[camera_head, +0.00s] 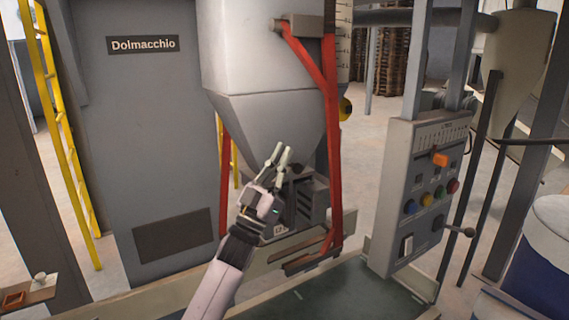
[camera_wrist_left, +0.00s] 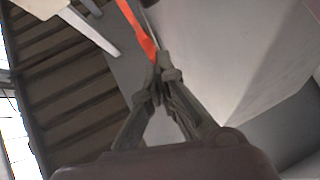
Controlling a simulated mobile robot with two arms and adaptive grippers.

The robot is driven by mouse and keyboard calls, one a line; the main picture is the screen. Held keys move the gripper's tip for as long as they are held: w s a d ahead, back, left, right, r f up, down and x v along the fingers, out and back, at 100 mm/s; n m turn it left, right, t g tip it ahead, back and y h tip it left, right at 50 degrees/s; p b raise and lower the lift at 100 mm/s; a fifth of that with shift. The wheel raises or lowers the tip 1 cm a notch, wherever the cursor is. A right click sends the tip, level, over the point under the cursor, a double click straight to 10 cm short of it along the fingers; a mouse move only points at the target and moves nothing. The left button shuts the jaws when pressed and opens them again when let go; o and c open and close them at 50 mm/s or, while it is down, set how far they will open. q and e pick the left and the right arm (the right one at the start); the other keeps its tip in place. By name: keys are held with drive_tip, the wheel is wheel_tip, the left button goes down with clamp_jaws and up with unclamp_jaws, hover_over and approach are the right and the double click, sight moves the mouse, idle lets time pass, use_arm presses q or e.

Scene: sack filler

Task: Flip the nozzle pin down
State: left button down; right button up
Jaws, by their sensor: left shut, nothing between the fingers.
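The grey hopper (camera_head: 265,115) of the sack filler narrows downward in the middle of the head view. A dark, ribbed nozzle unit (camera_head: 312,200) sits below it, partly behind my left gripper. I cannot make out the nozzle pin; it may be hidden or too small. My left gripper (camera_head: 281,156) is in front of the hopper's lower end, with its fingers pointing up. In the left wrist view its fingertips (camera_wrist_left: 163,78) meet with nothing held, close to an orange-red bar (camera_wrist_left: 138,30). I cannot tell whether they touch it. My right gripper is in neither view.
Red frame bars (camera_head: 333,130) flank the hopper. A control panel (camera_head: 425,195) with coloured buttons and an orange switch stands to the right. A blue and white drum (camera_head: 540,265) is at the far right. A grey cabinet (camera_head: 150,160) and yellow ladder (camera_head: 62,130) stand left.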

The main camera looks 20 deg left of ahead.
use_arm(q)
drive_tip(key=b+v, duration=0.3)
drive_tip(key=v, duration=0.7)
drive_tip(key=shift+b, duration=0.35)
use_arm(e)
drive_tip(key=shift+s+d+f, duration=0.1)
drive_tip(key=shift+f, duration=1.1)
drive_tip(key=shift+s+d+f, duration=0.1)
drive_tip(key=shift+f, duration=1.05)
use_arm(q)
drive_tip(key=shift+w, duration=0.1)
